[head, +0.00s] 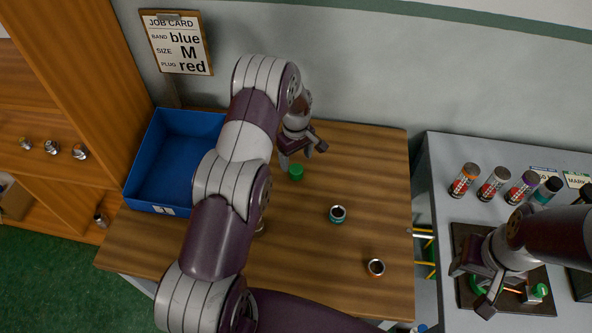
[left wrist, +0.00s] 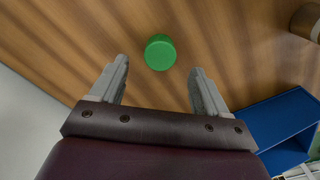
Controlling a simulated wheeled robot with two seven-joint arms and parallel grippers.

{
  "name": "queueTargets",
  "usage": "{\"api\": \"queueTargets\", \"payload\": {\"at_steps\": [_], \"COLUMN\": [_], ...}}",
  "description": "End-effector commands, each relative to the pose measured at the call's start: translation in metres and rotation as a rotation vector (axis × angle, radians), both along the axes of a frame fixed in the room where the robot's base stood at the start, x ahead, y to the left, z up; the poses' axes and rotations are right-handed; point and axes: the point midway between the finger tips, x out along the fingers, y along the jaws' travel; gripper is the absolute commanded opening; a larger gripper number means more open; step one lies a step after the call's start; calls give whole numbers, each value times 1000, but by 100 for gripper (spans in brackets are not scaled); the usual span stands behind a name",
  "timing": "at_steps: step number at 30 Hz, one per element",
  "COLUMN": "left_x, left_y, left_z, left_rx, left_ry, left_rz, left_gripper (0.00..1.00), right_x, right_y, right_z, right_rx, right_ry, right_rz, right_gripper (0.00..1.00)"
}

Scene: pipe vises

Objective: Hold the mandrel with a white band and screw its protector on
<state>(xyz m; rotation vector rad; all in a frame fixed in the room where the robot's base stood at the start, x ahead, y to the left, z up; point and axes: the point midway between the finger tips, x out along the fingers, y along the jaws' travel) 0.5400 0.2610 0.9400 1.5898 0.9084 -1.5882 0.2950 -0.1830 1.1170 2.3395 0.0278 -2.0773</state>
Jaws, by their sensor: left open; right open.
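A green cap (head: 296,172) stands on the wooden table; it also shows in the left wrist view (left wrist: 160,52). My left gripper (head: 303,157) is open above it, and in the left wrist view the cap is just past and between the open fingertips (left wrist: 160,68), apart from both. I cannot tell which has a white band. My right gripper (head: 470,288) is open over a dark tray (head: 465,240) with green parts, partly hidden by the gripper.
A blue bin (head: 140,165) stands at the table's back left. A teal ring-shaped part (head: 337,214) and an orange-edged one (head: 376,267) stand on the table (head: 340,290). Wooden shelves (head: 60,105) are at left.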

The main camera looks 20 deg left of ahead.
Motion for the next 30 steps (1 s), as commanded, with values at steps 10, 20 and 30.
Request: {"api": "queueTargets", "payload": {"at_steps": [10, 20, 30], "left_x": [-2, -2, -2], "left_y": [-2, -2, -2], "left_z": [-43, -52, -52], "left_rx": [0, 0, 0], "left_ry": [2, 0, 0], "left_rz": [0, 0, 0], "left_gripper": [76, 76, 17], "right_x": [0, 0, 0], "right_y": [0, 0, 0], "right_z": [26, 25, 25], "right_rx": [0, 0, 0], "right_ry": [0, 0, 0], "right_rz": [0, 0, 0], "right_gripper": [43, 43, 43]}}
